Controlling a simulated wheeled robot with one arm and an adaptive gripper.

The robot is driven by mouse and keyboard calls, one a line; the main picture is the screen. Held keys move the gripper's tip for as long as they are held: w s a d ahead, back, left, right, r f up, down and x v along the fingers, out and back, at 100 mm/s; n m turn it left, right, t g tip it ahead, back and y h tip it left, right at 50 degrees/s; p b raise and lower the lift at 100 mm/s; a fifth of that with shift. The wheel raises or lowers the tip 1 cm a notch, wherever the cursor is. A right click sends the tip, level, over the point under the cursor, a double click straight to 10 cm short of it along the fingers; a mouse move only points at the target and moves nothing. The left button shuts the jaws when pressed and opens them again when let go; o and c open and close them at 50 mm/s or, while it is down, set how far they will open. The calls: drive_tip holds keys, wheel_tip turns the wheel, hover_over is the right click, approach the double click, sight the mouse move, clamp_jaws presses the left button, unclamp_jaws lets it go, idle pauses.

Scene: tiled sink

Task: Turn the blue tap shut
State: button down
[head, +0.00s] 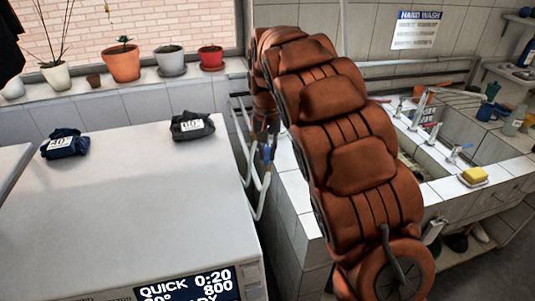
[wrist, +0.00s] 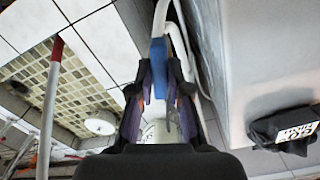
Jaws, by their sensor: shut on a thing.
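The blue tap (wrist: 158,58) is a narrow blue handle by the white pipes, in the gap between the white machine and the tiled sink block. In the head view its blue handle (head: 267,154) shows just below the end of my arm. My gripper (wrist: 158,82) is shut on the blue handle, with a dark finger on either side of it. The handle looks roughly in line with the pipe, though its exact angle is hard to tell. The valve body is mostly hidden by the fingers.
The white machine (head: 130,195) stands left of the tap, with two dark labelled bundles, one at its back left (head: 65,144) and one at its back right (head: 191,126). The tiled sink block (head: 295,210) stands right. Potted plants line the windowsill (head: 130,88). The gap is narrow.

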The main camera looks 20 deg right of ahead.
sight(267, 153)
drive_tip(key=m+b, duration=0.1)
drive_tip(key=m, duration=0.2)
drive_tip(key=shift+m, duration=0.4)
drive_tip(key=m, duration=0.3)
drive_tip(key=shift+m, duration=0.3)
drive_tip(key=m, duration=0.6)
drive_tip(key=shift+m, duration=0.3)
drive_tip(key=c, duration=1.1)
unclamp_jaws()
drive_tip(key=shift+r, duration=6)
